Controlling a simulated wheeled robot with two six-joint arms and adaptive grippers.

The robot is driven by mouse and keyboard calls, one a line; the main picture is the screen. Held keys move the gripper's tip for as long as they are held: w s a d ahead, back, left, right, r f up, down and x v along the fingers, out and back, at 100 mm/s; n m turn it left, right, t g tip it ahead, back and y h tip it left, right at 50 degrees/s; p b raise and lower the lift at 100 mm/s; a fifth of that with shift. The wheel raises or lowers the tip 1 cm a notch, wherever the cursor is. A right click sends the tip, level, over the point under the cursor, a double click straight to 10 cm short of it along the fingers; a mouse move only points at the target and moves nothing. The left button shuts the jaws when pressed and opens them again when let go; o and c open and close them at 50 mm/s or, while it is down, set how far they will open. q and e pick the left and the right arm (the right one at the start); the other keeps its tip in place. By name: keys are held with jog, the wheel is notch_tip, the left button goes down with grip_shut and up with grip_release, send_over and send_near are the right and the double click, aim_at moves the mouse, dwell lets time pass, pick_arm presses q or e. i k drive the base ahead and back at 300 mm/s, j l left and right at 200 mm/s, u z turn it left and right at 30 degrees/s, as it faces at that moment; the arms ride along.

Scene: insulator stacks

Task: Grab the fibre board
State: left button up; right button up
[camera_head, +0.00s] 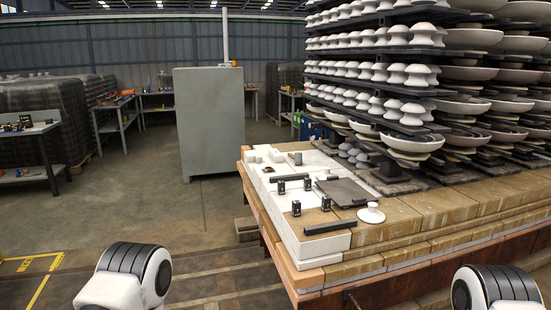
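A flat dark grey board (346,191), which looks like the fibre board, lies on the kiln-car top near its left front part. It lies flat, and nothing holds it. Only rounded white-and-black parts of my two arms show at the bottom edge, one at left of centre and one at right. Both are well apart from the board. Neither gripper is in view.
A white insulator piece (371,213) stands near the board. Dark bars (330,228) and small black blocks (296,208) lie around it on white blocks. Shelves of white insulators (380,75) rise behind at right.

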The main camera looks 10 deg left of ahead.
aim_at(274, 153)
jog(key=i+j+u, duration=0.35)
jog(key=i+u, duration=0.2)
jog(key=i+j+u, duration=0.35)
jog(key=i, duration=0.45)
jog(key=i+u, duration=0.35)
jog(key=i, duration=0.45)
jog(key=i+z, duration=0.35)
jog(key=i, duration=0.2)
jog(key=i+z, duration=0.35)
jog(key=i, duration=0.2)
jog(key=i+j+z, duration=0.35)
jog(key=i, duration=0.15)
jog(key=i+j+z, duration=0.35)
jog(key=i, duration=0.15)
